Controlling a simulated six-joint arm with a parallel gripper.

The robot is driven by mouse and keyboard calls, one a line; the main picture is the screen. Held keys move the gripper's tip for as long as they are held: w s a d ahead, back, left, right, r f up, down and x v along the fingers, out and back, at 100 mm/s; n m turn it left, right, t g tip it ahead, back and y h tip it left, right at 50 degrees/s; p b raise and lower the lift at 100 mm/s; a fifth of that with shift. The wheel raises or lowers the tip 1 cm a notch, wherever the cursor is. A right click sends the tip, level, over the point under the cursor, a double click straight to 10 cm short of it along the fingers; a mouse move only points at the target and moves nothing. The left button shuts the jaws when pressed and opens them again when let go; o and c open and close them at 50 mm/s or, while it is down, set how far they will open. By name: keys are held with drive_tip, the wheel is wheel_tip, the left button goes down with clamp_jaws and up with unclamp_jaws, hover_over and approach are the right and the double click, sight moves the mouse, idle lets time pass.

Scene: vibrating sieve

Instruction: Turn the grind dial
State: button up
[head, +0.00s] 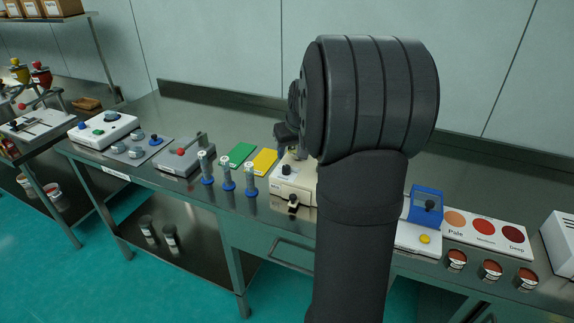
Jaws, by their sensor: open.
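A beige machine (298,183) stands on the steel bench near the middle, partly hidden behind my dark arm. It has a small black knob (287,170) on its front and another dark knob (293,200) lower down. No label is readable, so I cannot tell for certain which knob is the grind dial. My gripper (284,134) shows only partly, just left of my arm and above the beige machine. It appears apart from the knobs, and nothing is visible in it. Its fingertips are mostly hidden.
Left of the machine are blue-based cylinders (228,174), green (236,155) and yellow (262,162) pads, a grey lever box (186,158) and a white knobbed box (103,130). Right are a blue frame (426,204), a colour card (486,234) and several small jars. The bench's back is clear.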

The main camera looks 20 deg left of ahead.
sight(286, 166)
drive_tip(key=x, duration=0.8)
drive_tip(key=shift+f, duration=0.2)
drive_tip(key=c, duration=1)
